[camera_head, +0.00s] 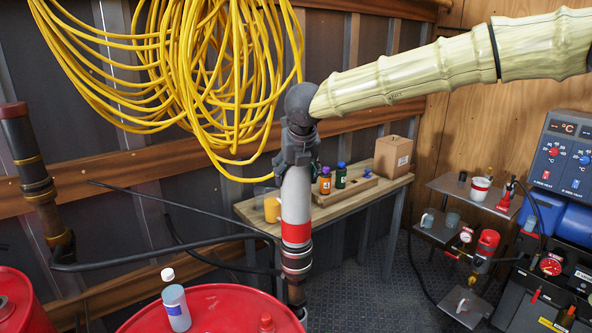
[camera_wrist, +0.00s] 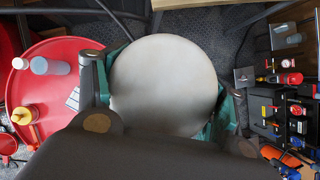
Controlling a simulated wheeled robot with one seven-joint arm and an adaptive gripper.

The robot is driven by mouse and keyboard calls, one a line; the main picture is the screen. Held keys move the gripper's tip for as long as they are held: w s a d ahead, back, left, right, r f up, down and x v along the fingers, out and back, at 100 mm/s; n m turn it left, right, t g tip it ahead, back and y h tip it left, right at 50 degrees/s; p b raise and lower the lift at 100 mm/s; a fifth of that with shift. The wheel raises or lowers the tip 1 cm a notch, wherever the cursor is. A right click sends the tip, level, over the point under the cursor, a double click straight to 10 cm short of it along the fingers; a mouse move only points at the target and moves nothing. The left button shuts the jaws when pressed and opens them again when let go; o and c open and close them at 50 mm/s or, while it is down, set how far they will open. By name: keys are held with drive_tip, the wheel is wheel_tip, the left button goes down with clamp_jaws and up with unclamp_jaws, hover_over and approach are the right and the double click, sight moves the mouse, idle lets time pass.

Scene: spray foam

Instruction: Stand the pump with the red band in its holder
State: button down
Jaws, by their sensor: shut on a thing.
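The pump with the red band (camera_head: 296,228) is a pale upright tube with a wide red ring and a dark collar below it. My gripper (camera_head: 298,155) points down from my arm and is shut on the pump's top. In the wrist view, the pump's round pale top (camera_wrist: 165,80) fills the space between the fingers. The pump's lower end runs down beside the red drum (camera_head: 225,300), and I cannot tell what it rests on. I cannot make out its holder for certain.
Bottles (camera_head: 175,305) stand on the drum. Black hoses (camera_head: 170,240) run at left, near a dark banded pump (camera_head: 35,180). Behind is a wooden bench (camera_head: 365,195) with bottles and a box (camera_head: 393,155). Shelves (camera_head: 475,190) and a machine (camera_head: 555,200) stand at right. Floor shows between.

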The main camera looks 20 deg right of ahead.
drive_tip(key=shift+f+b, duration=1.1)
drive_tip(key=shift+f, duration=1.2)
drive_tip(key=shift+c, duration=0.6)
unclamp_jaws()
drive_tip(key=shift+s, duration=0.1)
drive_tip(key=shift+f, duration=0.1)
drive_tip(key=shift+f, duration=0.2)
drive_tip(key=v, duration=1.2)
drive_tip(key=shift+r, duration=0.2)
